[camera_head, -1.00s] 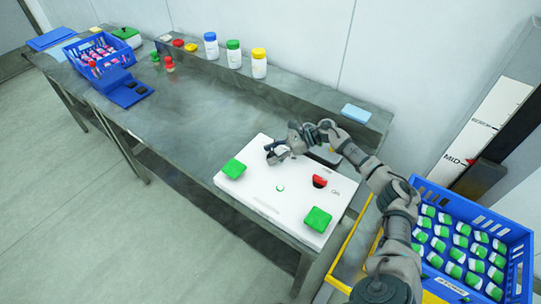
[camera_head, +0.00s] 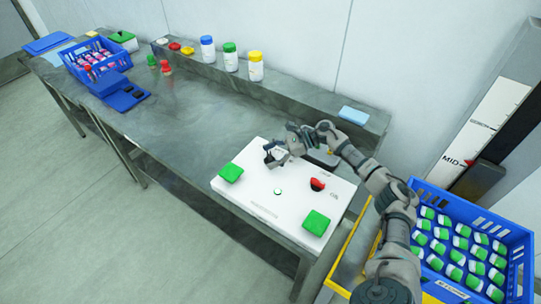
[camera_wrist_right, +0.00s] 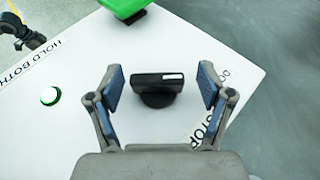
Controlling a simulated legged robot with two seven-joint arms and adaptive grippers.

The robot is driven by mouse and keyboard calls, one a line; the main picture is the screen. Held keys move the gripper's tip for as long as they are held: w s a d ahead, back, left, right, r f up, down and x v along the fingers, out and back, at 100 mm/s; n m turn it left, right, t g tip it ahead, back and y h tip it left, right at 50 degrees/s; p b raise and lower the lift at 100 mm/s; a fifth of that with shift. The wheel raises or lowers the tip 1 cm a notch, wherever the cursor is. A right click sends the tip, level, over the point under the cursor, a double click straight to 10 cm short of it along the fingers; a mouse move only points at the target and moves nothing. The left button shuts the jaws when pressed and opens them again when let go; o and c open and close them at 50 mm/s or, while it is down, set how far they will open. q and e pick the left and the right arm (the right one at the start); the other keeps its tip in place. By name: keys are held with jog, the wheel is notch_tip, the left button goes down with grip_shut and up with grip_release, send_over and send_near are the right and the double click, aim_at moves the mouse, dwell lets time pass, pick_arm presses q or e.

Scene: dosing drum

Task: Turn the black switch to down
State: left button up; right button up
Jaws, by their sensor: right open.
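The black switch (camera_wrist_right: 157,90) is a dark knob with a white mark at the right end of its bar. It sits on a white panel (camera_head: 257,198), and its bar lies nearly level across the right wrist view. My right gripper (camera_head: 272,157) is over the panel's back left part and hides most of the switch in the head view. In the right wrist view the open gripper (camera_wrist_right: 160,84) has one blue-padded finger on each side of the switch, with a visible gap on both sides. My left gripper is not seen in the head view.
The panel also carries two green pads (camera_head: 231,173) (camera_head: 317,222), a red switch (camera_head: 317,184) and a small round green-rimmed button (camera_head: 278,191). A blue crate (camera_head: 462,194) of green-lidded jars stands at the right.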

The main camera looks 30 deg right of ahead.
jog(key=v, duration=1.2)
